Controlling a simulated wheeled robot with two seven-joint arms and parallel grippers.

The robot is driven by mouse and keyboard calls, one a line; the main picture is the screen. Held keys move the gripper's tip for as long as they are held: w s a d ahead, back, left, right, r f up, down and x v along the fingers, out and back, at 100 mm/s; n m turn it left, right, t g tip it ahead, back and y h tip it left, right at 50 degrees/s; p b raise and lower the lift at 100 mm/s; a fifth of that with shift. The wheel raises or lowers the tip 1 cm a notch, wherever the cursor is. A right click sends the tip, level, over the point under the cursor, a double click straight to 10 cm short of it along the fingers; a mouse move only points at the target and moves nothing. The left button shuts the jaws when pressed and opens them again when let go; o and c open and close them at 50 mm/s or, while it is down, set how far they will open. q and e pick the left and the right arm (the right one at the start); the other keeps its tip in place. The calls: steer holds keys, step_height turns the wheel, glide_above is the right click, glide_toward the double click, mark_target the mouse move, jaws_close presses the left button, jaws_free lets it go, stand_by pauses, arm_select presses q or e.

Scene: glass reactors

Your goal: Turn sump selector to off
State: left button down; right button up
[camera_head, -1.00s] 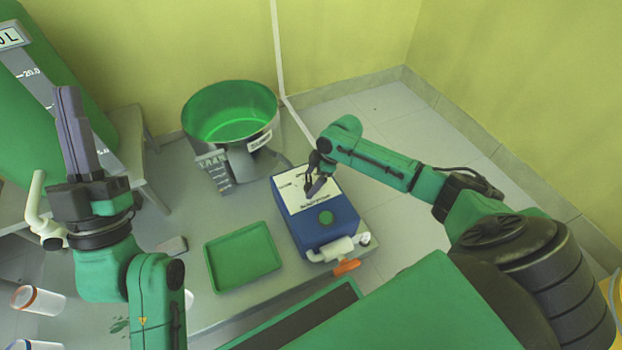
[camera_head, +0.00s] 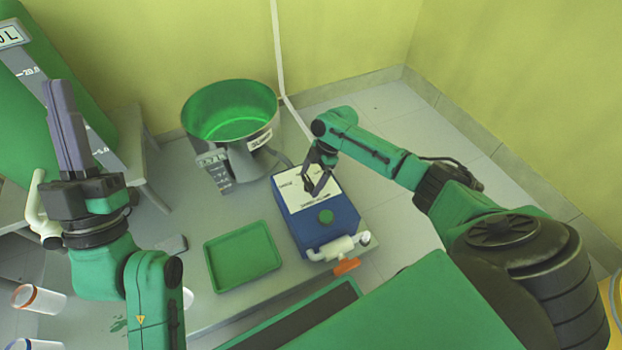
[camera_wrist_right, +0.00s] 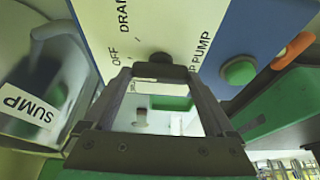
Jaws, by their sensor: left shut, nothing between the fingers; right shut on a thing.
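The sump selector is a dark knob (camera_wrist_right: 160,58) on the white label plate (camera_head: 303,198) of a blue box (camera_head: 328,226). In the right wrist view the plate reads OFF, DRAIN and PUMP around the knob. Which way the knob points is hidden by my fingers. My right gripper (camera_head: 318,190) reaches down onto the plate, shut on the knob; its fingertips (camera_wrist_right: 160,72) lie either side of it in the right wrist view. My left gripper (camera_head: 63,110) is shut and empty, raised at the left, well away from the box.
A green button (camera_head: 326,217) and a white valve with an orange handle (camera_head: 346,266) are on the box. A metal sump vessel (camera_head: 231,115) stands behind. An empty green tray (camera_head: 242,257) lies left of the box. Cups (camera_head: 40,299) lie at lower left.

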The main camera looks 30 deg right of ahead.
steer(key=o, duration=1.1)
steer(key=shift+c, duration=0.2)
